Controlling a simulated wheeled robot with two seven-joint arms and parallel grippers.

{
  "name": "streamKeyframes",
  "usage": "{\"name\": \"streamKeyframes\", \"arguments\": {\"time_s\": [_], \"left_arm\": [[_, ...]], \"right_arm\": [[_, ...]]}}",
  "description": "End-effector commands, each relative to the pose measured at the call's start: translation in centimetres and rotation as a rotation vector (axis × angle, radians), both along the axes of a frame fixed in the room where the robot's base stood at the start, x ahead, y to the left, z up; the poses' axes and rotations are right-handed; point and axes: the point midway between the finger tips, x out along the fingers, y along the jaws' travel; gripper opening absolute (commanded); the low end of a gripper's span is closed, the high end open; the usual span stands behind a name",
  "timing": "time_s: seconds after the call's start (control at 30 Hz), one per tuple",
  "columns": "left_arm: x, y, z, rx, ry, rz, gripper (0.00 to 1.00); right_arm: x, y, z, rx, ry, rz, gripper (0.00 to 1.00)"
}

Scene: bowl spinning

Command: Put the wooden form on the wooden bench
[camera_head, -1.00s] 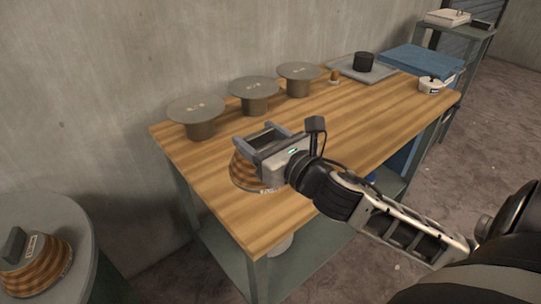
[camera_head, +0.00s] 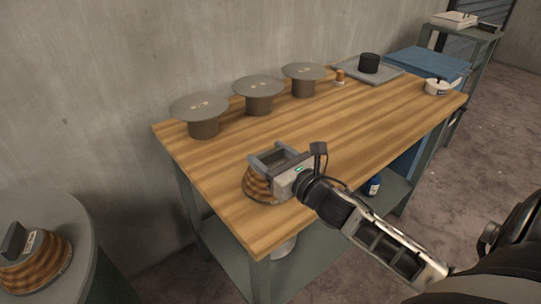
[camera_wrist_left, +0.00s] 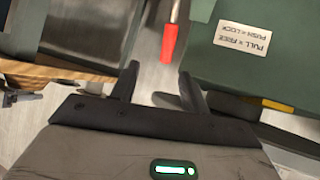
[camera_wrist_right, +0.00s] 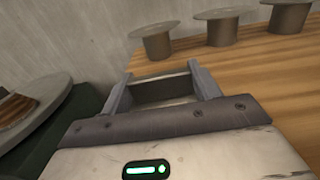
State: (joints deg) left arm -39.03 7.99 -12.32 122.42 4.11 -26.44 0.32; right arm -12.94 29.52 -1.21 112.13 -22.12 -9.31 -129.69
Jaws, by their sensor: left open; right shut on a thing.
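A round, striped wooden form (camera_head: 258,184) is at the near left part of the wooden bench (camera_head: 300,145). My right gripper (camera_head: 271,158) is above it, shut on its dark top handle, which shows between the fingers in the right wrist view (camera_wrist_right: 163,90). The form looks to be at the bench top; I cannot tell if it fully rests there. My arm and gripper hide part of it. My left gripper (camera_wrist_left: 158,82) is open and empty in the left wrist view, out of the head view.
Several grey discs on stubs (camera_head: 259,90) line the wall side of the bench. A grey plate with a black cylinder (camera_head: 369,63) and a white pot (camera_head: 437,86) are at the far end. A similar form (camera_head: 35,262) sits on a round grey stand at left. The bench middle is clear.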

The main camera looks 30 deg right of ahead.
Motion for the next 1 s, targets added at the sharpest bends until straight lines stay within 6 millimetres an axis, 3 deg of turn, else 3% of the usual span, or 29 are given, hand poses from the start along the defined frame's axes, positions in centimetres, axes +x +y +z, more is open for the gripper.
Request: {"name": "streamKeyframes", "arguments": {"time_s": [0.13, 0.17, 0.2, 0.57, 0.77, 1.0], "left_arm": [[0.0, 0.0, -0.3, -0.002, 0.001, 0.000, 0.46], [0.0, 0.0, -0.2, -0.003, 0.001, 0.001, 0.46], [0.0, 0.0, -0.1, -0.003, 0.001, 0.001, 0.46], [0.0, 0.0, 0.3, -0.001, -0.001, 0.001, 0.46], [0.0, 0.0, -0.2, -0.001, -0.002, 0.001, 0.46], [0.0, -0.1, -0.6, -0.011, -0.002, 0.001, 0.46]], "right_arm": [[0.0, 0.0, -0.1, -0.001, -0.006, 0.002, 0.00], [0.0, 0.0, -0.3, 0.000, 0.000, 0.000, 0.70], [0.0, 0.0, -0.2, 0.000, 0.000, 0.000, 0.81], [0.0, 0.0, 0.3, 0.000, -0.001, 0.000, 0.83], [-2.9, -0.2, -0.2, 0.000, 0.003, 0.001, 0.83], [-7.9, -0.6, -0.2, 0.003, 0.004, -0.002, 0.83]]}}
